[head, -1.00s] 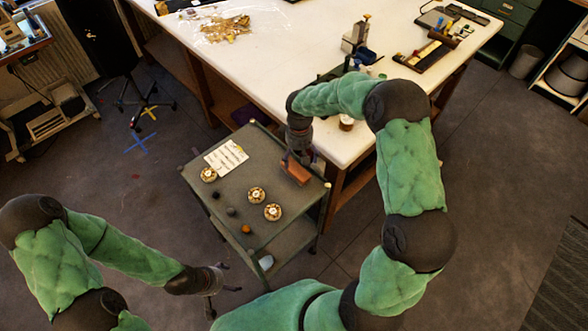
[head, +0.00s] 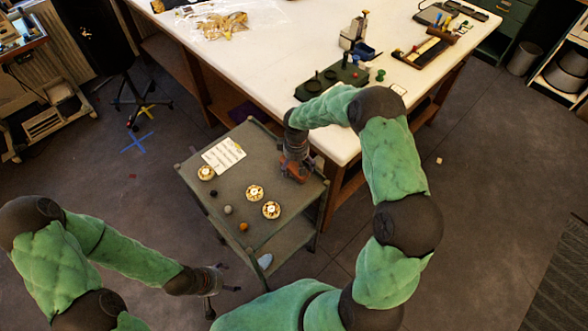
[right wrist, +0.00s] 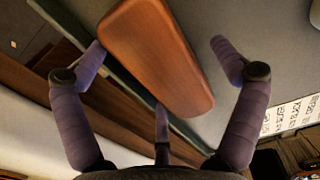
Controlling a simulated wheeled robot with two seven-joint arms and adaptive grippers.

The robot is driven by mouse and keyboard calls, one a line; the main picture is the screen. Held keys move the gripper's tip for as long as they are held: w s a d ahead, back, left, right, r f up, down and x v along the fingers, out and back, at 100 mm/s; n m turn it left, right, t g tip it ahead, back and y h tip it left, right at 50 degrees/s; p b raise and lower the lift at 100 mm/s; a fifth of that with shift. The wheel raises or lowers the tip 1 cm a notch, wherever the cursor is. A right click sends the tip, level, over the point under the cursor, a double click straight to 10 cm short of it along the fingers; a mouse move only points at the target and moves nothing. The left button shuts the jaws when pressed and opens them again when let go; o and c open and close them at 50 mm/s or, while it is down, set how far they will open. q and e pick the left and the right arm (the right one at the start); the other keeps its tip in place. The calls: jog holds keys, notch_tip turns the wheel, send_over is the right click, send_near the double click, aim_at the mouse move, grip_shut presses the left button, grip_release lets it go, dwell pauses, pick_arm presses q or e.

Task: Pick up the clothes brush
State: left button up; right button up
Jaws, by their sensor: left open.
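The clothes brush (head: 297,176) is a brown, smooth wooden block on the right part of the grey cart top (head: 235,185). It shows large in the right wrist view (right wrist: 155,55), lying slanted, with its wooden back facing the camera. My right gripper (head: 293,168) is over the brush and partly hides it in the head view. In the right wrist view its fingers (right wrist: 163,80) are spread: the left one is close to the brush's edge, the right one stands clear. Contact cannot be told. My left gripper (head: 217,284) is open and empty, low in front of the cart.
On the cart are a white card (head: 223,156), several ornate gold-and-white round pieces (head: 271,210) and small balls (head: 243,227). A small pale object (head: 438,160) lies on the floor.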

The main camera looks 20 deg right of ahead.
jog(key=c, duration=1.2)
jog(key=shift+c, duration=0.2)
jog(key=shift+r, duration=0.6)
notch_tip(320, 180, up, 2)
jog(key=shift+w+r+p, duration=0.1)
jog(key=shift+r+p, duration=0.1)
jog(key=shift+p, duration=0.1)
jog(key=w+a+r, duration=0.2)
jog(key=r, duration=0.1)
jog(key=a+r, duration=0.1)
jog(key=shift+w+a+r+p, duration=0.2)
jog(key=shift+w+r+p, duration=0.2)
jog(key=w+a+r, duration=0.1)
jog(key=w+a, duration=0.1)
jog(key=w+a+r, duration=0.2)
jog(key=a, duration=0.1)
jog(key=w+a+r+p, duration=0.1)
jog(key=w+a, duration=0.1)
jog(key=shift+w+a+r, duration=0.1)
jog(key=shift+a+r, duration=0.05)
jog(key=shift+r, duration=0.2)
